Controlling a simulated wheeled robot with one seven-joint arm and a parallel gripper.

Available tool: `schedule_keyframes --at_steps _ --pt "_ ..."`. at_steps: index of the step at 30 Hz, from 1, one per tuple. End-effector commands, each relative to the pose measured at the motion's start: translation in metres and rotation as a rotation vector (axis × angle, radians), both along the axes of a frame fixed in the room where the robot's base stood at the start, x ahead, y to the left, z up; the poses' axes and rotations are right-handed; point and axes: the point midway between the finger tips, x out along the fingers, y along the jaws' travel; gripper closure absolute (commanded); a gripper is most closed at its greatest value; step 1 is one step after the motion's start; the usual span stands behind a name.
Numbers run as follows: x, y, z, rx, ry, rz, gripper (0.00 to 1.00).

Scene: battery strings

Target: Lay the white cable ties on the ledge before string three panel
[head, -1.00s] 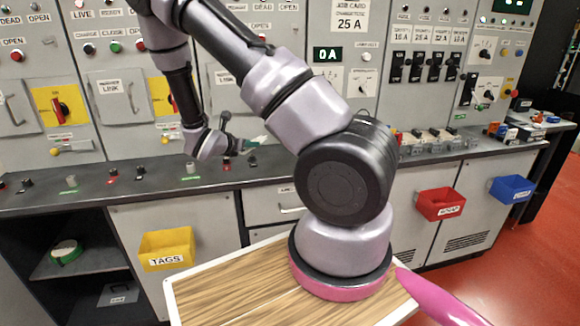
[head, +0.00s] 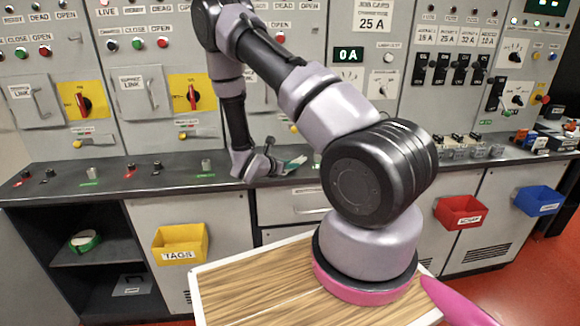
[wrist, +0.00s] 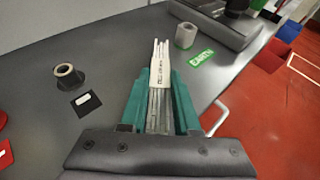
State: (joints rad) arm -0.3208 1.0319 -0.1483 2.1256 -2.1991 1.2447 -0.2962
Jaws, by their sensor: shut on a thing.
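My gripper (wrist: 160,72) is shut on the white cable ties (wrist: 158,82), a thin bundle with a printed white band, held lengthwise between teal fingers. In the wrist view the bundle points over the dark grey ledge (wrist: 120,45). In the head view my gripper (head: 288,163) is low over the ledge (head: 115,190), near its front edge, left of my arm's large joint. I cannot tell whether the ties touch the ledge. The panel (head: 262,95) behind my gripper is partly covered by my arm, and I cannot read its string number.
A grey post stands by a green EARTH label (wrist: 202,58). A dark collared peg (wrist: 68,76) and a black tag (wrist: 86,103) are on the ledge at left. Yellow (head: 180,243), red (head: 460,212) and blue (head: 539,200) bins hang below. Bare ledge lies between the fittings.

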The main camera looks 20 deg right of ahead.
Motion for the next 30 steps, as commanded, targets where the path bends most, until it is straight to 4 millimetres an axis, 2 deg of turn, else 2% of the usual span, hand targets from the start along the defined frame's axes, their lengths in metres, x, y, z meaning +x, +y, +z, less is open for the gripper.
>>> schedule_keyframes --at_steps 12,13,14,15,26,30 --pt "0.000 0.000 -0.008 0.000 -0.001 0.000 1.00" --pt "0.000 0.000 -0.008 0.001 -0.002 -0.001 0.58" --pt "0.000 0.000 -0.007 0.001 -0.002 -0.001 0.47" --pt "0.000 0.000 -0.007 0.001 -0.002 -0.001 0.40" --pt "0.000 0.000 -0.004 0.001 -0.002 -0.001 0.40" --pt "-0.007 0.015 0.003 0.002 -0.001 0.002 0.40"
